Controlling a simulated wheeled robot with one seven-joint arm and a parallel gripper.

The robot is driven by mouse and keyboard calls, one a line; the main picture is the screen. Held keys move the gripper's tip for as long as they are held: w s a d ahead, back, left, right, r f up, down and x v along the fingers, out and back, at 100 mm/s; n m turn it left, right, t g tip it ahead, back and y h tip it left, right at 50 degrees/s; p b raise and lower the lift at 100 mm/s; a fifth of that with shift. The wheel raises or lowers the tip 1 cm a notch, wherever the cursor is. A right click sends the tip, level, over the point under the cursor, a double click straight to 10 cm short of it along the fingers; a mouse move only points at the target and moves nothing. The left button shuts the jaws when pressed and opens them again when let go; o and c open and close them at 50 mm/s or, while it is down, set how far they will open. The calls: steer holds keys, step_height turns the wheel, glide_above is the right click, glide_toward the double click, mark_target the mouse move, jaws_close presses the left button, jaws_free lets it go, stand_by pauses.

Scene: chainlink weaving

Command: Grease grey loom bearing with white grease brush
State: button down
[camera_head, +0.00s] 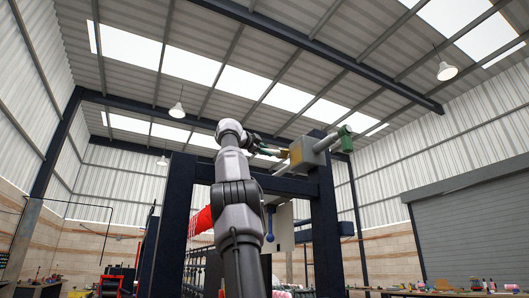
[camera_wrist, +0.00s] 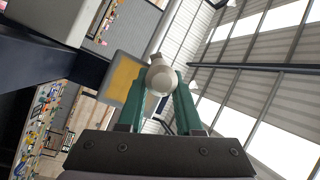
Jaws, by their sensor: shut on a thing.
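My gripper (camera_head: 257,146) is raised at the upper part of the loom, left of the grey bearing housing (camera_head: 309,158). The housing is a grey block with a yellow face on its left side and a green round part at its right. In the wrist view, my gripper's green fingers are shut on the pale, rounded handle of the grease brush (camera_wrist: 161,76). The housing (camera_wrist: 118,88) shows just beyond and left of the brush. The brush is seen nearly end-on, so its bristles cannot be told clearly. Whether it touches the yellow face cannot be told.
A dark loom post (camera_head: 325,225) and crossbeam stand under and beside the housing. Red material (camera_head: 200,221) hangs left of my arm. Cluttered benches (camera_head: 470,289) stand low at the right. The air above the housing is open.

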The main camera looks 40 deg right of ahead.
steer(key=shift+s, duration=0.15)
steer(key=shift+s+a, duration=0.2)
steer(key=shift+s, duration=0.35)
steer(key=s+a, duration=0.2)
steer(key=s, duration=0.8)
steer(key=shift+s+a, duration=0.25)
steer(key=shift+s, duration=0.15)
stand_by(1.1)
steer(key=shift+w, duration=0.1)
steer(key=shift+w+d, duration=0.5)
steer(key=shift+w, duration=1.5)
steer(key=shift+w+d, duration=0.45)
steer(key=shift+w, duration=1.5)
steer(key=shift+w+d, duration=0.5)
steer(key=shift+w, duration=1.5)
steer(key=shift+a, duration=0.15)
